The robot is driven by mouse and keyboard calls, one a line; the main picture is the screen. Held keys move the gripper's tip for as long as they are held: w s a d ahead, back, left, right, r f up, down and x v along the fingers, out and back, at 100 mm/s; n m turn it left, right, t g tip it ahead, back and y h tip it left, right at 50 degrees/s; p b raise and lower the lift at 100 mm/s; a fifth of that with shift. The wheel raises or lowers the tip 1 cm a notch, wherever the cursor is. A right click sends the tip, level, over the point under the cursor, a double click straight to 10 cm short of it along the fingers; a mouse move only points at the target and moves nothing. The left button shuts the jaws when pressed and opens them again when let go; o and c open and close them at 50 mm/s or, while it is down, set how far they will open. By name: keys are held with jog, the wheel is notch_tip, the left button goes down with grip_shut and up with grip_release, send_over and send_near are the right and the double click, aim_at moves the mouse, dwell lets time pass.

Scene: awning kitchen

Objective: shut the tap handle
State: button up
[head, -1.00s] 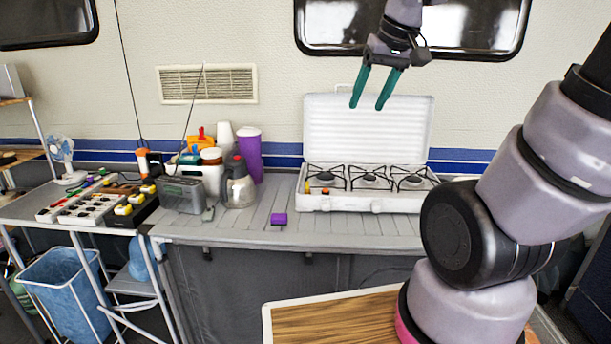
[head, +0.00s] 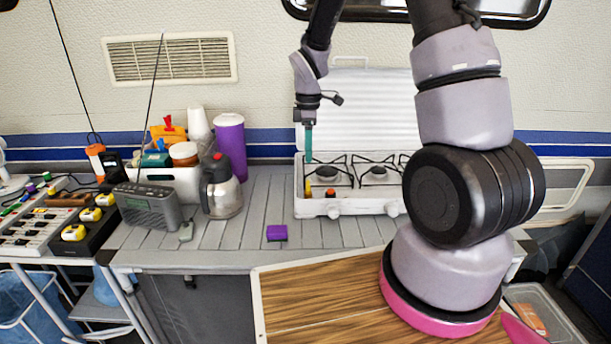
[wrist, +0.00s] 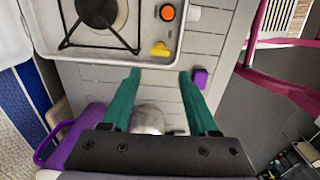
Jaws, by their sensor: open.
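The small yellow handle (head: 308,189), which looks like the tap handle, sits at the left front of the white camping stove (head: 350,208). In the wrist view the yellow handle (wrist: 160,49) lies at the stove's corner, beside a round orange-red knob (wrist: 167,12). My gripper (head: 308,162) is above the stove's left end in the head view, its fingers seen edge-on. In the wrist view my gripper (wrist: 160,73) is open and empty, with the handle just beyond its fingertips and roughly centred between them. Contact is not visible.
A small purple block (head: 277,233) lies on the slatted counter in front of the stove. A steel jug (head: 221,190), a purple cup (head: 231,145) and a grey radio (head: 148,207) stand left. The stove's raised lid (head: 375,110) is behind. The counter between jug and stove is clear.

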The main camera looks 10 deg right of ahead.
aim_at(308, 183)
notch_tip(308, 183, down, 10)
jog(key=shift+f, duration=0.25)
dwell(0.3)
grip_shut()
